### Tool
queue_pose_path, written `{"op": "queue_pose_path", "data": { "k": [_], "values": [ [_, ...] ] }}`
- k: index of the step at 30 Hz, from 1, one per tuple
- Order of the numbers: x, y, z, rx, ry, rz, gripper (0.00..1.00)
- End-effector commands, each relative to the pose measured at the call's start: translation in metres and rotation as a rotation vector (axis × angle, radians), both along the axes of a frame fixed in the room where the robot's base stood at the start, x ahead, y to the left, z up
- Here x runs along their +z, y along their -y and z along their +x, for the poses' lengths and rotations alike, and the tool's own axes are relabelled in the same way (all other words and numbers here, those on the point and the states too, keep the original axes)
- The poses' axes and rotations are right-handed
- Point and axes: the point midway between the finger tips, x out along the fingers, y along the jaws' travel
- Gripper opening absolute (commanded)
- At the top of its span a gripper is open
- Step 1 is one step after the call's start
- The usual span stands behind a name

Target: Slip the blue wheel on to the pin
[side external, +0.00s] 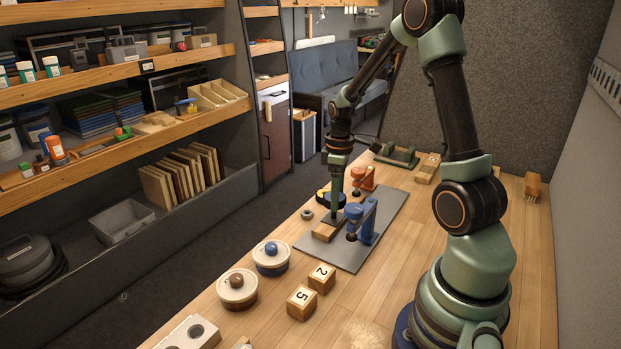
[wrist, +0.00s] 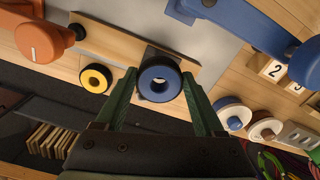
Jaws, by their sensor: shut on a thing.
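The blue wheel (wrist: 146,86) is a thick ring with a dark centre hole, seen in the wrist view. My gripper (wrist: 160,76) is shut on it, one green finger at each side. The wheel's hole faces the wrist camera. A wooden block (wrist: 190,70) lies behind the wheel. In the side view my gripper (side external: 334,217) is low over the grey mat, near the wooden block (side external: 326,231) and left of a blue stand (side external: 367,222); the wheel cannot be made out there. No pin can be clearly identified; anything behind the wheel is hidden.
A yellow ring (wrist: 84,80) lies left of my fingers in the wrist view. Two lidded pots (side external: 237,296) and numbered blocks (side external: 302,309) stand in front.

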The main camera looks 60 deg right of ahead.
Motion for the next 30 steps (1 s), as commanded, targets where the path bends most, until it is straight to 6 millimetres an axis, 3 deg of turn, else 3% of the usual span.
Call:
{"op": "queue_pose_path", "data": {
  "k": [30],
  "values": [
    [-0.0055,0.0003,0.0002,0.000,0.001,-0.001,0.12]
  ]
}}
